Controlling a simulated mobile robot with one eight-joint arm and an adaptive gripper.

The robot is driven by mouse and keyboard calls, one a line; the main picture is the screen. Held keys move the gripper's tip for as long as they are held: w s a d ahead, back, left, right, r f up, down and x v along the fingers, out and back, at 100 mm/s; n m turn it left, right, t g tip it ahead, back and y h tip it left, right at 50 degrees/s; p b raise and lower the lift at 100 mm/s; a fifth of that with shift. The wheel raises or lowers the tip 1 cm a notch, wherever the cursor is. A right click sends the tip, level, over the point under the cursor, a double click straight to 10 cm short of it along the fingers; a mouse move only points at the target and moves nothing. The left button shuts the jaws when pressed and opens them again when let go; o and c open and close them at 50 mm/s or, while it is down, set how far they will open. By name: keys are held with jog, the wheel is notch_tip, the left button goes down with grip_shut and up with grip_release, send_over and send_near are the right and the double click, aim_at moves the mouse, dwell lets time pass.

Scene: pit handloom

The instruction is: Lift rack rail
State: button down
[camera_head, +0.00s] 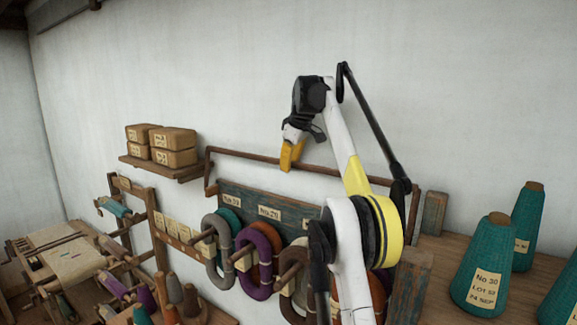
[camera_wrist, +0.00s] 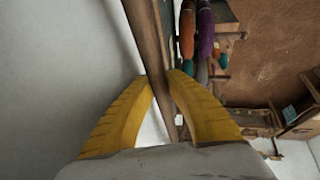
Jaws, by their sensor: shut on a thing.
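The rack rail (camera_head: 245,157) is a long thin brown wooden bar running along the white wall above the hank rack. Its left end bends down to the rack's side. In the wrist view the rail (camera_wrist: 147,38) runs up the picture between my two yellow fingers. My gripper (camera_head: 288,165) points down at the rail's middle and is shut on it. In the wrist view my gripper (camera_wrist: 162,80) has one finger on each side of the bar. My arm hides part of the rail's right half.
Below the rail, a blue-grey board (camera_head: 250,205) stands behind yarn hanks (camera_head: 258,262) on wooden pegs. A wall shelf (camera_head: 160,170) with labelled boxes is at left. Teal yarn cones (camera_head: 484,265) stand on a wooden top at right. The wall above is clear.

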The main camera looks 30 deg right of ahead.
jog(key=shift+r, duration=0.15)
jog(key=c, duration=1.3)
grip_release()
jog(key=shift+w, duration=0.1)
jog(key=shift+a, duration=0.15)
